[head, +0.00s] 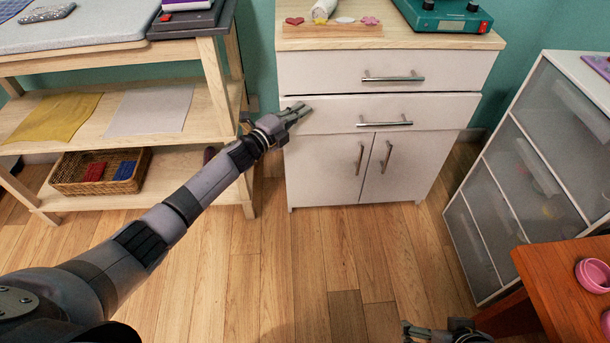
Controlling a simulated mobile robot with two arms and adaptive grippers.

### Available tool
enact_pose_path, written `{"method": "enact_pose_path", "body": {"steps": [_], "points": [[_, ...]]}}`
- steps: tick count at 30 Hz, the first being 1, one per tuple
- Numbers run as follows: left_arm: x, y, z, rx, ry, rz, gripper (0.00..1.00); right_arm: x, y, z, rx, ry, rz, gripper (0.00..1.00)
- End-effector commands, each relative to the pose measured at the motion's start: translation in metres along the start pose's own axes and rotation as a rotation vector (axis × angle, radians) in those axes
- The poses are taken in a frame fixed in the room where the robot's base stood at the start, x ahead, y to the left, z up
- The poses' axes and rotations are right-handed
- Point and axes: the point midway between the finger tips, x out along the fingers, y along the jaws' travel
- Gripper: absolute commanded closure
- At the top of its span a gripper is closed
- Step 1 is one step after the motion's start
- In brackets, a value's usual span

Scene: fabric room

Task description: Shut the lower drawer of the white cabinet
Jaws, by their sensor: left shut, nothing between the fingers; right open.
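The white cabinet (318,170) stands at the back centre, with two drawers above two doors. Its lower drawer (345,110) has a horizontal metal handle (385,123). The drawer front seems to stand out slightly from the body, but how far is hard to tell. My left gripper (306,109) is shut and empty, with its fingertips over the left end of the lower drawer front, left of the handle. I cannot tell whether they touch it. My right gripper (405,331) is open, low at the bottom edge, away from the cabinet and partly cut off.
The upper drawer (330,72) looks flush. A wooden shelf (225,100) with cloths and a wicker basket (65,178) stands at left. A grey-fronted drawer unit (510,180) and an orange-brown table (555,275) are at right. The wooden floor before the cabinet is clear.

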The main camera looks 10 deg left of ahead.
Motion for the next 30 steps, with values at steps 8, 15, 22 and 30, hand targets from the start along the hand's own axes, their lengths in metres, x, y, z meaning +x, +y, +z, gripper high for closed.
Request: {"method": "enact_pose_path", "body": {"steps": [8, 15, 22, 30], "points": [[0.007, 0.001, 0.007, 0.001, 0.000, 0.000, 1.00, 0.005, -0.004, -0.035, -0.005, 0.156, -0.008, 0.10], [0.008, -0.001, 0.009, 0.001, -0.002, -0.001, 1.00, 0.004, -0.005, -0.041, -0.006, 0.183, -0.009, 0.10], [0.009, -0.003, 0.010, 0.001, -0.005, -0.003, 1.00, 0.004, -0.005, -0.041, -0.006, 0.182, -0.009, 0.10], [0.006, -0.003, 0.009, 0.002, -0.004, -0.003, 1.00, 0.003, -0.004, -0.038, -0.006, 0.165, -0.008, 0.10]]}}
